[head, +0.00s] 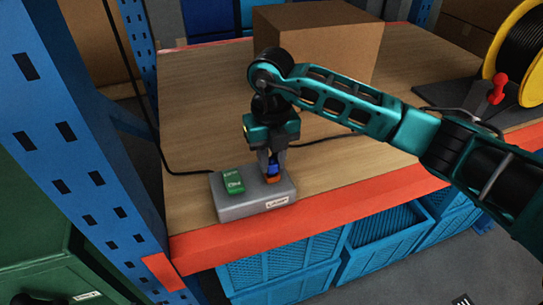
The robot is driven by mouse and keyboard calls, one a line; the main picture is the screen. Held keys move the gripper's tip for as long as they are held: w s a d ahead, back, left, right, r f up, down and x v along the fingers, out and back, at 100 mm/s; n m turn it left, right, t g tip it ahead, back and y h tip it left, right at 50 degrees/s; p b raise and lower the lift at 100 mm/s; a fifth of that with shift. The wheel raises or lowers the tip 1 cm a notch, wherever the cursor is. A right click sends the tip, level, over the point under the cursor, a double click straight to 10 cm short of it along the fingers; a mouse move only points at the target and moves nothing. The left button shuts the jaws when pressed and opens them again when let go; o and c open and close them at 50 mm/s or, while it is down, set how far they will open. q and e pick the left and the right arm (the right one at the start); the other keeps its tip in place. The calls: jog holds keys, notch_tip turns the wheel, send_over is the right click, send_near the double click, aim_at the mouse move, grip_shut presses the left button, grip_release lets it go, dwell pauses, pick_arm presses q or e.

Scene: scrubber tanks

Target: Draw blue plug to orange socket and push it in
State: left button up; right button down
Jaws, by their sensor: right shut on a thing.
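My right gripper (270,158) points down over a grey socket box on the shelf and is shut on the blue plug (272,167). The plug sits at the orange socket (273,179) on the right part of the box; how deep it is inside, I cannot tell. The grey box (228,210) also carries a green block (232,180) on its left part. A black cable (320,139) runs from behind the gripper to the right. My left gripper does not show.
A cardboard box (330,45) stands behind my right arm. A yellow cable reel (518,45) stands at the far right. A blue upright (70,130) bounds the shelf at left, an orange edge (350,205) at the front. Another black cable (165,165) runs along the left.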

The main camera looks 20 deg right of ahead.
jog(key=shift+f+b, duration=0.3)
jog(key=shift+f, duration=0.15)
jog(key=shift+c, duration=1.8)
grip_release()
jog(key=shift+r, duration=0.1)
notch_tip(320, 180, up, 8)
jog(key=p, duration=0.6)
jog(key=shift+r, duration=0.25)
jog(key=shift+f, duration=0.1)
